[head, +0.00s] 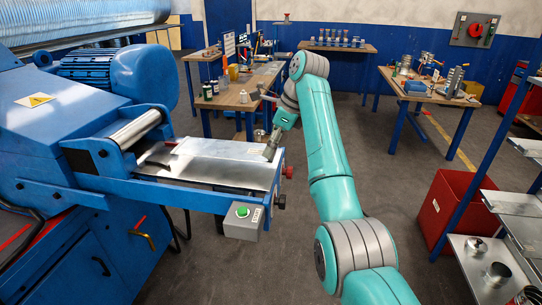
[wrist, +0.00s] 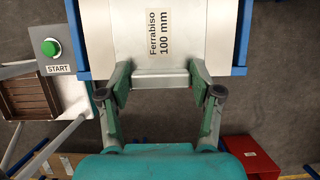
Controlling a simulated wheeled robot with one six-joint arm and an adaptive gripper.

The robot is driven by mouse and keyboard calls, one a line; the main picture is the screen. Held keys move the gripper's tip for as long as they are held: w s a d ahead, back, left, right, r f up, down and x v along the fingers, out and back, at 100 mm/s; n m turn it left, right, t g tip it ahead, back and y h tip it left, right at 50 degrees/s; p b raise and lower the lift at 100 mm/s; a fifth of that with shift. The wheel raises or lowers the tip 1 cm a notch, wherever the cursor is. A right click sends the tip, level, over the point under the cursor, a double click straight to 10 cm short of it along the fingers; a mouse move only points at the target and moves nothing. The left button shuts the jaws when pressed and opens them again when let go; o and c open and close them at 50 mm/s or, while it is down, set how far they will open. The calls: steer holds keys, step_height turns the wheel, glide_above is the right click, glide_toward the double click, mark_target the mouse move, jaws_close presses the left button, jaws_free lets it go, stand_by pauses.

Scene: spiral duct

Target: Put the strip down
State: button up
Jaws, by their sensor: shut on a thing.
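The strip (head: 205,168) is a flat shiny metal sheet lying along the blue machine's feed table. In the wrist view, a pale surface with a "Ferrabiso 100 mm" label (wrist: 160,35) runs up to a narrower metal end (wrist: 160,79) between my fingers. My gripper (head: 268,152) is at the right end of the feed table. In the wrist view, my gripper (wrist: 160,76) has one finger on each side of that metal end and is shut on it. The strip's far end, towards the roller (head: 137,127), is hard to make out.
A start box (head: 242,218) with a green button hangs at the table's front. A red bin (head: 450,207) and shelf (head: 480,262) stand right. Workbenches (head: 245,92) are behind. Some floor between is clear.

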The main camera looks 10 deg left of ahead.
step_height(320, 180, down, 3)
steer(key=shift+f, duration=0.55)
steer(key=o, duration=1.3)
steer(key=shift+o, duration=0.2)
steer(key=shift+r, duration=0.1)
